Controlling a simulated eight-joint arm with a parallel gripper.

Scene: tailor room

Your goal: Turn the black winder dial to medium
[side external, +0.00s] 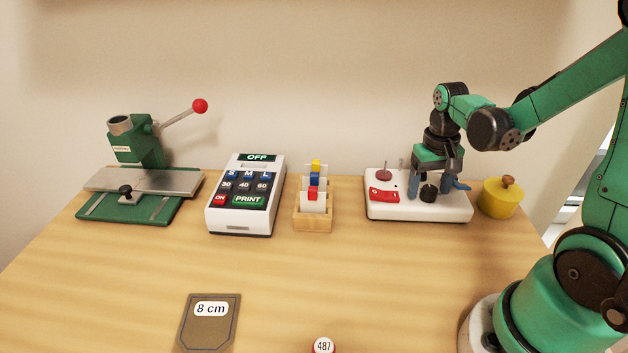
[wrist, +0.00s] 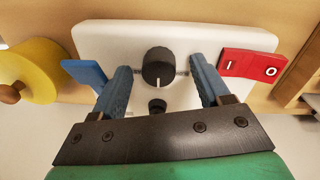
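The winder is a white box (side external: 383,207) at the back right of the table. Its black dial (side external: 428,192) also shows in the wrist view (wrist: 158,68), with a light pointer line toward my gripper's side. My gripper (side external: 432,186) points down over the box. In the wrist view its two blue fingers (wrist: 160,84) are apart, one on each side of the dial, with gaps between them and it. A red rocker switch (wrist: 247,65) marked I and O is beside one finger. A blue lever (wrist: 84,74) is beside the other. Any dial markings are mostly unreadable.
A yellow round pot (side external: 501,199) with a brown knob stands right of the winder. A smaller black knob (wrist: 157,105) is near the dial. A wooden card holder (side external: 313,217), a label printer (side external: 246,196) and a green press (side external: 138,165) stand to the left.

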